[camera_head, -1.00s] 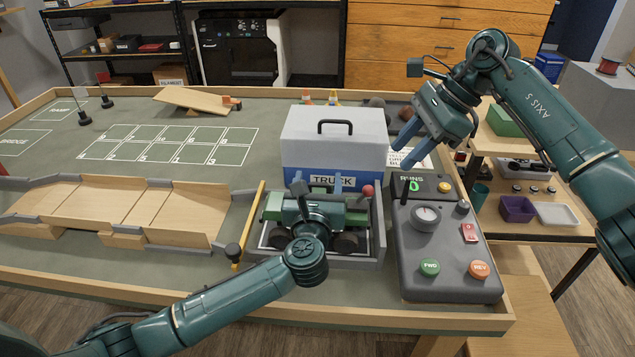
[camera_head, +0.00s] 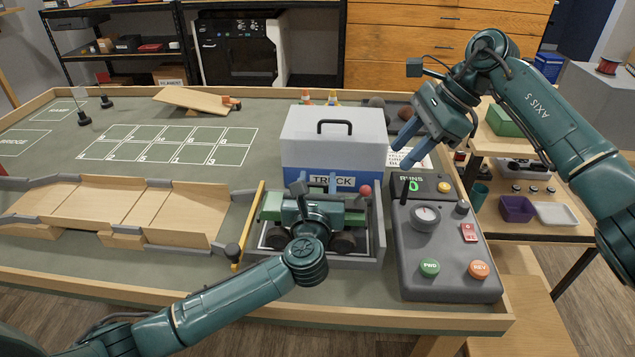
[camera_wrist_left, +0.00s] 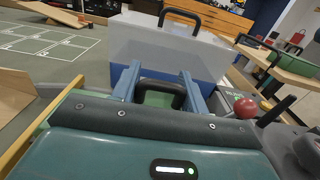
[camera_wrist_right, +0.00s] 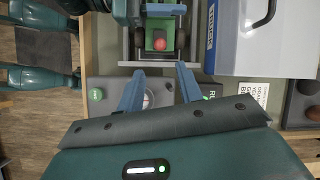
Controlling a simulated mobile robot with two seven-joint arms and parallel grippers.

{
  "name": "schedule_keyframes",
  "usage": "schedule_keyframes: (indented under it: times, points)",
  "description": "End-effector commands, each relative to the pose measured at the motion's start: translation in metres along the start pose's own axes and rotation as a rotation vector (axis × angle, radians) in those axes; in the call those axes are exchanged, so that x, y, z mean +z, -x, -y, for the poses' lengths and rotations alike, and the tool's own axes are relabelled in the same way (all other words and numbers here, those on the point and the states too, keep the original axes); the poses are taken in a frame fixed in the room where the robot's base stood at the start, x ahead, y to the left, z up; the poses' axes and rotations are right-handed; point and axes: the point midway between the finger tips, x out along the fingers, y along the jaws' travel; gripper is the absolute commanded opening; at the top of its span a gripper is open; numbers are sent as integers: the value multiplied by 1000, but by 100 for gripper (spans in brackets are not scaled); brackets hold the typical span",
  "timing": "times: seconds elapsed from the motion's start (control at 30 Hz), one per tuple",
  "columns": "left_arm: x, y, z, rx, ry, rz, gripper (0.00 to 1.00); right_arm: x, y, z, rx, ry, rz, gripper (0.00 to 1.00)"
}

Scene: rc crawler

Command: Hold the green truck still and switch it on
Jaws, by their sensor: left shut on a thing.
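The green truck (camera_head: 352,217) with dark wheels sits in a grey-walled bay (camera_head: 378,235) at the table's front middle. A red ball (camera_head: 366,190) stands at its right end; it also shows in the right wrist view (camera_wrist_right: 158,43). In the left wrist view the fingers stand either side of a dark bar (camera_wrist_left: 165,88) on the truck. My arm hides the truck's middle. My right gripper (camera_head: 403,148) is open and empty, in the air above the control box, right of the truck.
A lidded box (camera_head: 335,140) labelled TRUCK stands right behind the bay. The grey control box (camera_head: 448,250), with a dial, FWD and REV buttons and a red switch, is right of it. A wooden ramp track (camera_head: 120,207) lies left. A yellow bar (camera_head: 252,215) stands at the bay's left.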

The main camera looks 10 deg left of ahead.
Motion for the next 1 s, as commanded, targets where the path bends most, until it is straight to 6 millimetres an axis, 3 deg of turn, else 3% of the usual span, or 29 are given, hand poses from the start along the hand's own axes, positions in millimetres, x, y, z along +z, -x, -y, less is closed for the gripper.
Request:
schedule_keyframes:
  times: [0.17,0.43,0.7,1.0]
  points:
    - [0,0,0,-1,0,0,2,-9,-3,-3,-30,-45,24,21]
    - [0,0,0,-1,0,-1,2,-54,-10,-35,-218,-364,199,0]
    - [0,0,0,-1,-1,-1,2,-72,-4,-85,-340,-657,379,0]
    - [0,0,0,-1,-1,-1,2,-69,0,-104,-363,-750,445,0]
